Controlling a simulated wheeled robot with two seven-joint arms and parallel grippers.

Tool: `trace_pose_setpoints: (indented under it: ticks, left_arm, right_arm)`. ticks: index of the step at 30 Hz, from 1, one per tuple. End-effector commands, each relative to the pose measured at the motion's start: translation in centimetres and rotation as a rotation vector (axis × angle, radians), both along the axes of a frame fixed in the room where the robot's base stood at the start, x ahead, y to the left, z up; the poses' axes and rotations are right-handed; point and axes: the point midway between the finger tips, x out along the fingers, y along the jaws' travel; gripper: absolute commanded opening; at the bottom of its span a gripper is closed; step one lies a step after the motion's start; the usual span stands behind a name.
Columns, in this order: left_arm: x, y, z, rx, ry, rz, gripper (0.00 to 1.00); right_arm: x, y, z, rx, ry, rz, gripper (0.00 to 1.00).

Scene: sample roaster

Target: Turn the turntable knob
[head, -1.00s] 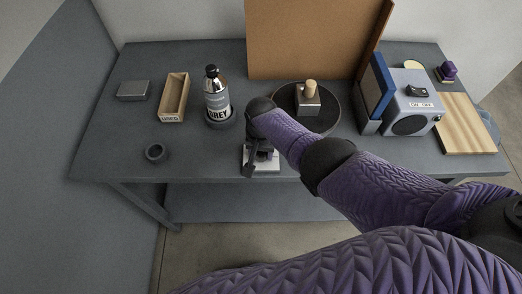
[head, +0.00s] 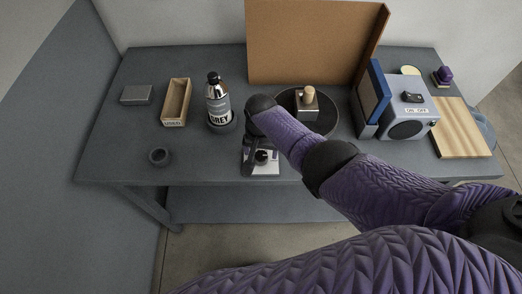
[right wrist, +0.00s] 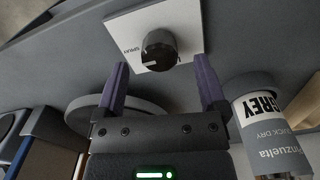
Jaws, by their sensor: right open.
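A black round knob (right wrist: 159,49) with a pale pointer line sits on a white plate (right wrist: 185,20) whose small lettering seems to read "SPRAY". In the head view the knob (head: 262,157) and plate (head: 266,170) are at the table's front edge. My right gripper (right wrist: 160,68) is open, its purple fingers apart on either side of the knob's near side, with nothing between them. Contact cannot be told. In the head view my right gripper (head: 252,160) overlaps the plate's left part. The dark round turntable (head: 325,120) bears a metal block with a wooden peg (head: 308,103). My left gripper is not in view.
A grey spray can (head: 218,104) stands left of my right arm; it also shows close by in the wrist view (right wrist: 268,125). A brown board (head: 310,45) stands behind the turntable. A blue-grey box (head: 408,110) is at right.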

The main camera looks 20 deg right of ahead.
Motion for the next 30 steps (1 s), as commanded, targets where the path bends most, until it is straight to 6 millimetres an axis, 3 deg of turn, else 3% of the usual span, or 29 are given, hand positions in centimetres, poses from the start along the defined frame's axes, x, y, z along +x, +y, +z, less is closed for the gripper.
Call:
trace_pose_setpoints:
  ticks: [1,3,9,24,26,30]
  left_arm:
    - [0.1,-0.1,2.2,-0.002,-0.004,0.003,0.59]
    - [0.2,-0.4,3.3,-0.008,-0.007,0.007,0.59]
    - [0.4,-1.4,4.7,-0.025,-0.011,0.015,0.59]
    - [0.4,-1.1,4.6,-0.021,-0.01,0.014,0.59]
    - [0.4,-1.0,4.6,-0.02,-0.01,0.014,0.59]
    - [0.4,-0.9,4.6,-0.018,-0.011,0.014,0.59]
  right_arm:
    - [0.0,0.0,2.5,0.0,-0.002,0.0,0.91]
    - [0.1,0.0,4.2,0.0,-0.004,-0.001,0.91]
    - [0.0,0.0,6.8,0.0,-0.002,-0.001,0.91]
    - [-0.2,0.1,6.6,0.003,-0.003,0.009,0.91]
    - [-1.2,0.4,6.0,0.015,-0.011,0.046,0.91]
    - [-6.0,1.0,5.1,0.056,-0.077,0.219,0.91]
